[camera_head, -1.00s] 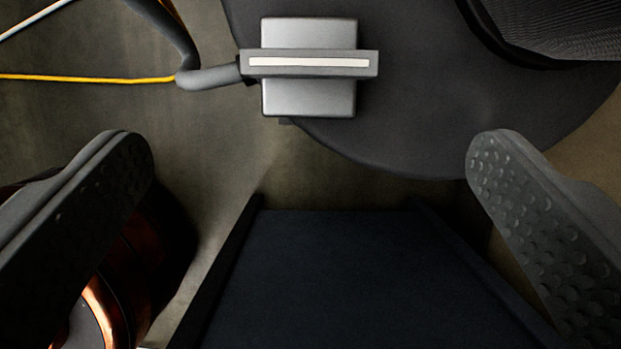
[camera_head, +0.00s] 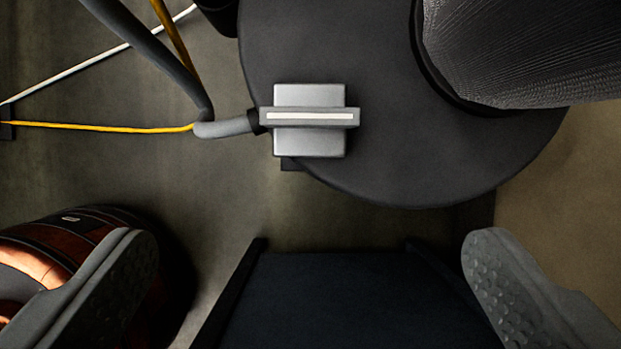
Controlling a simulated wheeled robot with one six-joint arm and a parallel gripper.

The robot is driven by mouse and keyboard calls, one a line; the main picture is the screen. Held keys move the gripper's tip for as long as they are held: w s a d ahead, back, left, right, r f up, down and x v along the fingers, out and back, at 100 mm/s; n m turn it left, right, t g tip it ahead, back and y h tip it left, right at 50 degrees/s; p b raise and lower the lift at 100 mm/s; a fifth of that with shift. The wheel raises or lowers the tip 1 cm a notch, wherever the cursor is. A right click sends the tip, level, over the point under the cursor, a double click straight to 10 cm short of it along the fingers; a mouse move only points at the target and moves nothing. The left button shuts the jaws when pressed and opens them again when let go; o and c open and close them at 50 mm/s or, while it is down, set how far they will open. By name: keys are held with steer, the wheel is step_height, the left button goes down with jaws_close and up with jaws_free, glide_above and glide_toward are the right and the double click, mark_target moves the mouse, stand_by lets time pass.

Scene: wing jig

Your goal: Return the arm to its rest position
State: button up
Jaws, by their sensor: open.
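My gripper (camera_head: 310,265) is open. Its two grey fingers stand wide apart at the lower left and lower right of the view, with dimpled pads on their inner faces. Nothing is held between them. The rest of my arm is not in view, so its pose cannot be told from here.
A grey box with a white strip (camera_head: 309,138) sits at the edge of a dark round base (camera_head: 400,165), with a grey hose (camera_head: 222,128) joined to it. A ribbed dark column (camera_head: 515,50) stands upper right. Yellow (camera_head: 100,127) and white cables cross the floor. A copper-coloured rounded object (camera_head: 70,250) is lower left.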

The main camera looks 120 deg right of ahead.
steer(key=s+a+r+m+t+h, duration=0.3)
steer(key=s+r+m+t, duration=0.35)
steer(key=s+r, duration=1.4)
steer(key=s+a+r+m+t, duration=0.1)
steer(key=s+t, duration=0.3)
steer(key=s, duration=0.9)
steer(key=s+a+r+m+t, duration=0.1)
steer(key=s+r+m+t, duration=0.1)
steer(key=s, duration=1.2)
steer(key=shift+s+a+r+m+t+h, duration=0.3)
steer(key=shift+m+t, duration=0.35)
steer(key=shift+t, duration=0.5)
